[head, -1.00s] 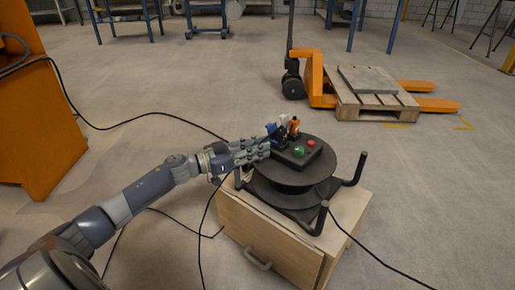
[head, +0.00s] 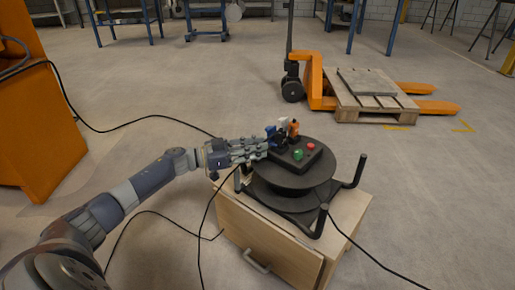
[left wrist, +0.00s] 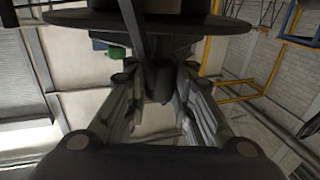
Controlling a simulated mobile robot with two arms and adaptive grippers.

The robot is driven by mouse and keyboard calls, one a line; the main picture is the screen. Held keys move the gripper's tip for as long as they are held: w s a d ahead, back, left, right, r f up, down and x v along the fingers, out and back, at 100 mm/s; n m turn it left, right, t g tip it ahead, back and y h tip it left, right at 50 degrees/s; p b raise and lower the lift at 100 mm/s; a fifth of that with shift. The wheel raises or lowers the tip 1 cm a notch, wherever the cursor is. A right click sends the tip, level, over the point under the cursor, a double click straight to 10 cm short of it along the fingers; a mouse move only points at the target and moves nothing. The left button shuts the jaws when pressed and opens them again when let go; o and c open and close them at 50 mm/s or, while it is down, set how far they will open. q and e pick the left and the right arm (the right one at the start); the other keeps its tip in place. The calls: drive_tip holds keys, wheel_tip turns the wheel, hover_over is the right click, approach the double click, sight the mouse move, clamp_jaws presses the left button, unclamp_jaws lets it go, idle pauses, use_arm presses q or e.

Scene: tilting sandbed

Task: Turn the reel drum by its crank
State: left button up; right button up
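The black reel drum (head: 290,178) lies flat in a black frame with upright handles, on a wooden cabinet. A black box with a green and a red button (head: 304,152) is on its top. Small orange (head: 293,128) and blue-white parts stand at its back left; I cannot tell which part is the crank. My left gripper (head: 266,146) reaches the drum's left side, by the blue part. In the left wrist view the drum's dark disc (left wrist: 200,22) spans the top. The gripper's fingers (left wrist: 158,78) are spread, with a dark part between them; contact is unclear. My right gripper is out of view.
The wooden cabinet (head: 270,235) has a drawer handle in front. Black cables run across the floor and past the cabinet. An orange cabinet (head: 35,130) stands at the left. An orange pallet jack (head: 318,80) with a wooden pallet (head: 372,105) stands behind right.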

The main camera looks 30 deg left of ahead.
use_arm(q)
drive_tip(key=o, duration=0.4)
drive_tip(key=shift+a, duration=0.2)
drive_tip(key=shift+s, duration=0.1)
drive_tip(key=v, duration=1.2)
